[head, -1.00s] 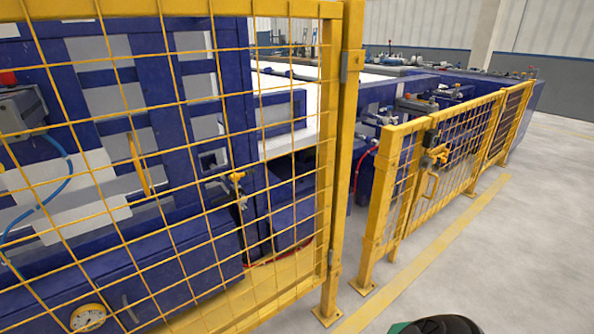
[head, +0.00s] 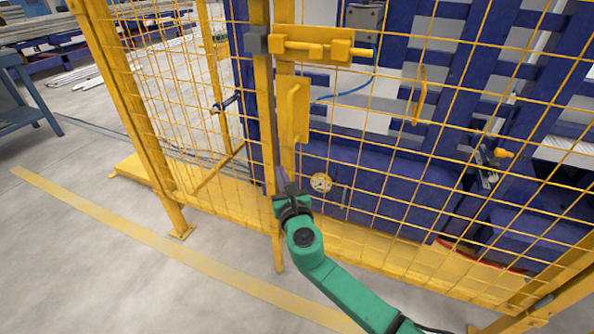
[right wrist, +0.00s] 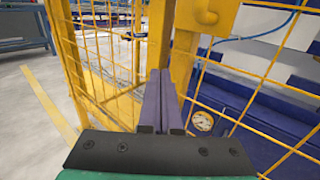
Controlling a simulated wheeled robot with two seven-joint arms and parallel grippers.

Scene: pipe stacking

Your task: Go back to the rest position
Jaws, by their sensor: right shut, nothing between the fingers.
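My right gripper (head: 283,182) is shut and empty at the end of my green right arm. It points up in front of the yellow fence post, just below the yellow handle plate (head: 295,110). In the right wrist view its two fingers (right wrist: 160,88) lie together, with the yellow post behind them. I cannot tell whether the fingertips touch the post. My left gripper is not in view.
A yellow mesh fence (head: 400,200) with a sliding bolt (head: 320,45) stands close ahead, with blue machinery behind it. A blue table (head: 25,100) stands at far left. Grey floor (head: 100,270) with a yellow line is clear at lower left.

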